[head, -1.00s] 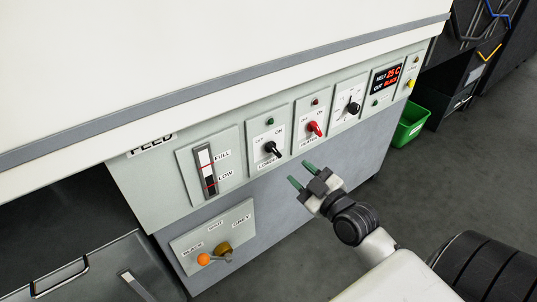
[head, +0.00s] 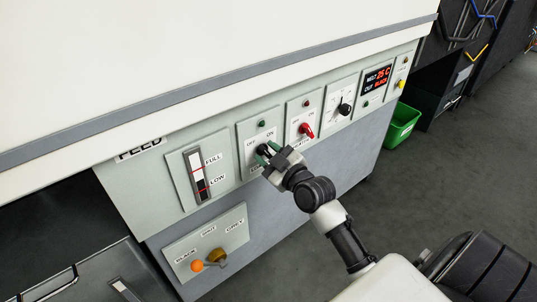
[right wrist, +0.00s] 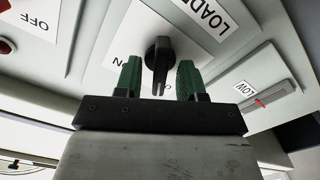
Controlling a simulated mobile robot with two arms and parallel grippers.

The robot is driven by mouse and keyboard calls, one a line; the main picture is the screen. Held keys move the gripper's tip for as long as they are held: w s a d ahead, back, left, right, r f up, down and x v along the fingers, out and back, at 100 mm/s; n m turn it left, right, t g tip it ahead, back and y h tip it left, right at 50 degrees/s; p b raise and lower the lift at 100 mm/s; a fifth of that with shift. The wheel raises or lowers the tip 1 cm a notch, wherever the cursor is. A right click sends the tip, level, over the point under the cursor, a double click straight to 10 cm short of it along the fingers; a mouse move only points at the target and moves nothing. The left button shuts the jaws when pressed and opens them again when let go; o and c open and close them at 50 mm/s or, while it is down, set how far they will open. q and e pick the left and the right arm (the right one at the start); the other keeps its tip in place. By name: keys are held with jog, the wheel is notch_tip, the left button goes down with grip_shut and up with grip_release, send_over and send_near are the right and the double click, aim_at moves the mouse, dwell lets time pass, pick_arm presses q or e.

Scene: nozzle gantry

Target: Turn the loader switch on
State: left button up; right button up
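The loader switch is a black rotary knob (right wrist: 158,55) on a white plate marked LOADER, ON and OFF. In the head view, my right gripper (head: 267,152) is at this switch and partly covers the knob and its label. In the right wrist view, the two green fingers (right wrist: 160,80) stand open on either side of the knob, with a small gap on each side. The knob's narrow bar lies between the ON and OFF words, which the fingers partly hide. The indicator (head: 261,124) above the switch looks dark green. My left gripper is not in view.
A red heater knob (head: 306,130) sits close to the right of the loader switch. A level gauge (head: 198,175) is at its left. An orange-knobbed lever (head: 197,266) is lower left. A green bin (head: 402,127) stands on the floor at right.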

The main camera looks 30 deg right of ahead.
grip_shut()
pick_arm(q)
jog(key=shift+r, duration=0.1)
pick_arm(e)
jog(key=shift+r+m+p, duration=0.2)
jog(key=shift+m+p, duration=0.8)
jog(key=shift+p, duration=0.05)
jog(key=m+p, duration=0.2)
jog(key=m, duration=0.1)
jog(key=shift+d+p, duration=0.1)
jog(key=shift+p, duration=0.25)
pick_arm(q)
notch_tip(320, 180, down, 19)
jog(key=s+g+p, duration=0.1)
jog(key=p, duration=0.2)
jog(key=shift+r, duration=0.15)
pick_arm(e)
jog(key=shift+d+f+m, duration=0.1)
jog(key=shift+m, duration=1.7)
jog(key=shift+d+f+m, duration=0.1)
jog(key=shift+m, duration=1.7)
